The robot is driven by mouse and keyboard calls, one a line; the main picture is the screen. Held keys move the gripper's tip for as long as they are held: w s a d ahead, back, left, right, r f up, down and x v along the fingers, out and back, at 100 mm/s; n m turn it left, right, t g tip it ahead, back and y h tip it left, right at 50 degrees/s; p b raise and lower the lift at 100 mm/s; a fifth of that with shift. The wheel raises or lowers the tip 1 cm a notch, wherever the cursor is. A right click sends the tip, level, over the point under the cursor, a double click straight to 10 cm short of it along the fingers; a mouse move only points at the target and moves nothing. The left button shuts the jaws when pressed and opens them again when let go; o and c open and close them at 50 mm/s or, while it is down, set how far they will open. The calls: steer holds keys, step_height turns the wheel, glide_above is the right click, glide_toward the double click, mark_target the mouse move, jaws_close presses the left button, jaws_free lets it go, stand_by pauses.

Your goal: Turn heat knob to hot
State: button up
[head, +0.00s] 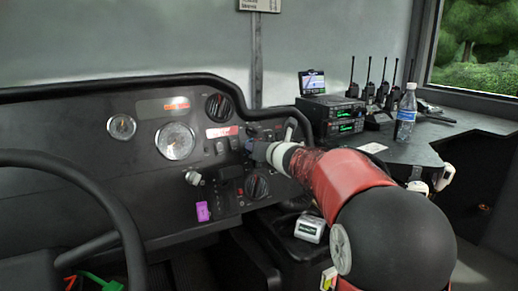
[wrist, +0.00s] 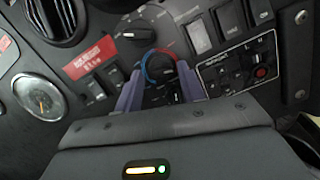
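The heat knob (wrist: 160,68) sits on the dark dashboard in the wrist view, with a blue arc on its left and a red arc on its right and top. My gripper (wrist: 160,80) points at it with two purple fingers spread apart, one at each lower side of the ring. Whether the fingers touch the knob I cannot tell. The lower part of the knob is partly hidden between the fingers. In the head view my gripper (head: 258,150) is at the dashboard's right part, and the heat knob cannot be made out behind it.
A black control dial (wrist: 137,35) is just above left of the heat knob. Rocker switches (wrist: 198,37) and a small control panel (wrist: 240,68) are to the right. A round gauge (wrist: 38,97) is at left. The steering wheel (head: 125,215) stands left in the head view.

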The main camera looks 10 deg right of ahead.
steer(key=v, duration=0.7)
steer(key=shift+s, duration=0.15)
steer(key=s+a+f+n+g+y, duration=0.1)
steer(key=s+a+f+n+g, duration=0.15)
steer(key=s+n, duration=0.45)
steer(key=s+a+f+n+g, duration=0.2)
steer(key=s+a+n, duration=0.1)
steer(key=s+n, duration=0.4)
steer(key=s+a+f+n+g+y, duration=0.1)
steer(key=s+a+f+n+g, duration=0.15)
steer(key=s+n, duration=0.45)
steer(key=s+d+f+n+g+h, duration=0.1)
steer(key=s+d+f+n+h, duration=0.1)
steer(key=s+f+n, duration=0.3)
steer(key=s+d+f+n+g+h, duration=0.1)
steer(key=s+d+f+n+h, duration=0.2)
steer(key=s+n, duration=0.7)
steer(key=shift+d+f+g+h, duration=0.3)
steer(key=shift+d+f+g, duration=0.1)
steer(key=shift+f, duration=0.45)
steer(key=shift+o, duration=0.3)
